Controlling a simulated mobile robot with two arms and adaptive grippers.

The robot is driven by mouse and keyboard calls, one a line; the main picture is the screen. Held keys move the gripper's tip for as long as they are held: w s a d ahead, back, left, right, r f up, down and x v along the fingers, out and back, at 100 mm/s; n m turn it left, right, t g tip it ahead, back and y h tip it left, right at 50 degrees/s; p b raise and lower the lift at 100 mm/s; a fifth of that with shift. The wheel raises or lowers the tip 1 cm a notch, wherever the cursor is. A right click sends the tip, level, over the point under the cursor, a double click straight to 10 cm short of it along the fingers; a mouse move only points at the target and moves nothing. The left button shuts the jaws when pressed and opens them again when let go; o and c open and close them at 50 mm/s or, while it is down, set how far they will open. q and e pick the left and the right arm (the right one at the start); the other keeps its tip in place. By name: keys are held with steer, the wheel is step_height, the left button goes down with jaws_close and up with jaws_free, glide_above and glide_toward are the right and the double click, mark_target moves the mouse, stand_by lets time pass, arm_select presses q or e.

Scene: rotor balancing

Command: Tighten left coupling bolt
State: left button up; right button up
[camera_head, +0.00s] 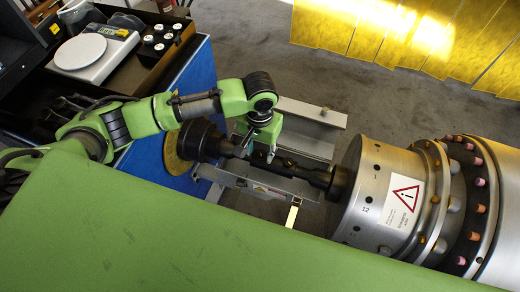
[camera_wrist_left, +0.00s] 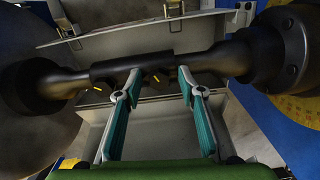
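A dark coupling shaft (camera_head: 305,172) runs from a black flange (camera_head: 198,141) on the left to the large metal rotor housing (camera_head: 385,195). My left gripper (camera_head: 262,155) points down over the shaft's left part. In the left wrist view its two teal fingers (camera_wrist_left: 158,74) are apart, with their tips close to the dark shaft (camera_wrist_left: 165,65); I cannot tell whether they touch it. Nothing shows between them except the shaft beyond. The flange with small bolt heads (camera_wrist_left: 282,48) is at the right there. I cannot make out which bolt is the left coupling bolt. My right gripper is not in view.
Grey guard panels (camera_head: 310,116) stand open around the shaft. A blue panel with a yellow disc (camera_head: 180,165) is at the left. A cart with a white scale (camera_head: 92,52) and several small jars (camera_head: 160,40) stands behind. Grey floor (camera_head: 300,70) is clear at the back.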

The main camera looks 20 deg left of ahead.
arm_select(q)
steer(key=shift+c, duration=0.3)
jaws_close()
steer(key=shift+r, duration=0.1)
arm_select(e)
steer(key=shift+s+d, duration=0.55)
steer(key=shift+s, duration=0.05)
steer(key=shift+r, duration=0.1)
